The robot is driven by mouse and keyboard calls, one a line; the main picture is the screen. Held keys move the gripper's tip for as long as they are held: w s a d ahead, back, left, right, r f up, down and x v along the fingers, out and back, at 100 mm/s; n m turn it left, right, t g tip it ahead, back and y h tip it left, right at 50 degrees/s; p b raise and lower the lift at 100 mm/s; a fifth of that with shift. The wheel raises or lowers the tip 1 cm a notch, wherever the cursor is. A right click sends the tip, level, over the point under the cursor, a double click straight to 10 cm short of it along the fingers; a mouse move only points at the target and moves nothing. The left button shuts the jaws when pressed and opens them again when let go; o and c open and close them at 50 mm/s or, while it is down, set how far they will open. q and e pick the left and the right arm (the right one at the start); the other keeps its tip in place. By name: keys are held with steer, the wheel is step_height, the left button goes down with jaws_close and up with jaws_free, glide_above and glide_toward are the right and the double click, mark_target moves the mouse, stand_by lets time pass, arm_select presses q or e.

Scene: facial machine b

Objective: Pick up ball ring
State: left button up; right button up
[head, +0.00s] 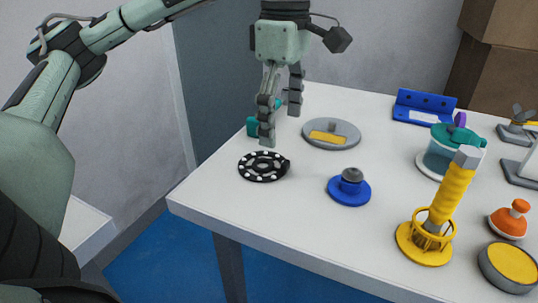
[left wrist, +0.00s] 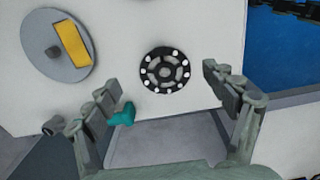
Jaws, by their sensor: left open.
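The ball ring (head: 263,166) is a flat black ring with white balls set around it. It lies flat on the white table near the left edge in the head view. In the left wrist view the ball ring (left wrist: 164,72) shows between and beyond the fingertips. My left gripper (head: 281,118) hangs above the table, fingers pointing down, just above and behind the ring. In the left wrist view the left gripper (left wrist: 160,92) is open with nothing between its fingers, apart from the ring. My right gripper is not in view.
Near the ring are a grey disc (head: 331,134) with a yellow patch, a teal part (head: 252,126) partly hidden by my gripper, and a blue knobbed disc (head: 349,187). A yellow stand (head: 424,243) and several other parts fill the right side. The table's front-left corner is clear.

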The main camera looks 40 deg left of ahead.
mark_target(280, 169)
arm_select(q)
step_height(280, 169, down, 7)
steer(key=shift+s+d+f, duration=0.1)
steer(key=shift+f, duration=0.05)
steer(key=shift+c, duration=0.2)
steer(key=c, duration=1.8)
steer(key=shift+f, duration=0.1)
steer(key=shift+c, duration=0.4)
steer(key=shift+s, duration=0.1)
jaws_close()
